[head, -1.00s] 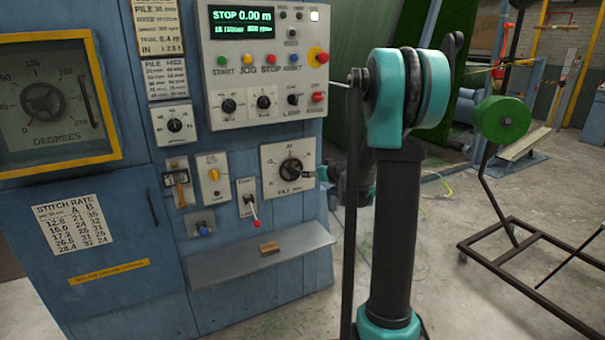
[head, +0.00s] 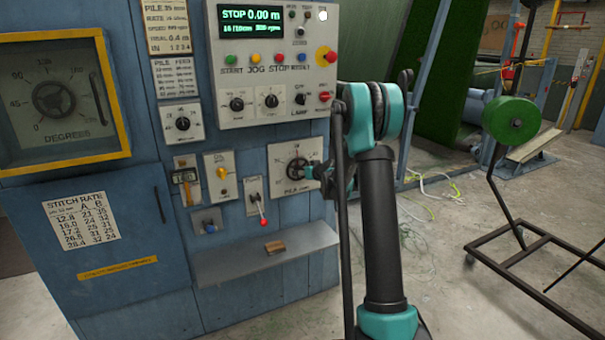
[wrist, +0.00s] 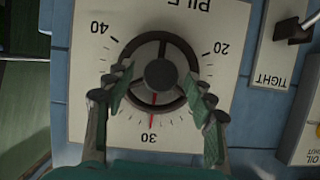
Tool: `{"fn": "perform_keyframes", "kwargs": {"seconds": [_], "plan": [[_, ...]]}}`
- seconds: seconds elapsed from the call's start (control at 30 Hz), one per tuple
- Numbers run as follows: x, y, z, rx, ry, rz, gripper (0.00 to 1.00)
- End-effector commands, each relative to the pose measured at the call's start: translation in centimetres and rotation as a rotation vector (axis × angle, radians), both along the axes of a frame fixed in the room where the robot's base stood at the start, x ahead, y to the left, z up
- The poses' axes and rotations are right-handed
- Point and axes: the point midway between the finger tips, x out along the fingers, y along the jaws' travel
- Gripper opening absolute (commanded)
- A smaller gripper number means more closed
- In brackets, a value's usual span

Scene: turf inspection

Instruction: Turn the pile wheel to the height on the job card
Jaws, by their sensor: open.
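The pile wheel (head: 297,169) is a dark spoked wheel on a pale square plate on the blue machine. In the wrist view the wheel (wrist: 160,76) appears upside down, its scale marked 20, 30 and 40. A red pointer lies close to the 30 mark. My gripper (wrist: 157,80) is open, with a finger on either side of the wheel's rim; I cannot tell whether they touch it. In the head view my gripper (head: 322,172) partly covers the plate's right side. The job card (head: 168,26) at upper left reads PILE 35.
A control panel (head: 258,102) with buttons and knobs is above the wheel. A red-tipped lever (head: 261,214) is left of the wheel, and a grey shelf (head: 225,262) juts out below. A wheeled frame with a green reel (head: 511,119) stands at right.

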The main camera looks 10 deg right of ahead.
Motion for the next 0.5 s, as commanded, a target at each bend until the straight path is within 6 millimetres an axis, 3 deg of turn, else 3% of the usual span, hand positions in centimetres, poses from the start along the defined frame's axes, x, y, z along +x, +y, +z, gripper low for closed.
{"fn": "perform_keyframes", "kwargs": {"seconds": [0.37,0.5], "plan": [[0.54,0.22,-0.25,0.0,0.0,0.0,0.55],[0.53,0.21,-0.25,0.0,0.0,0.0,0.4]]}}
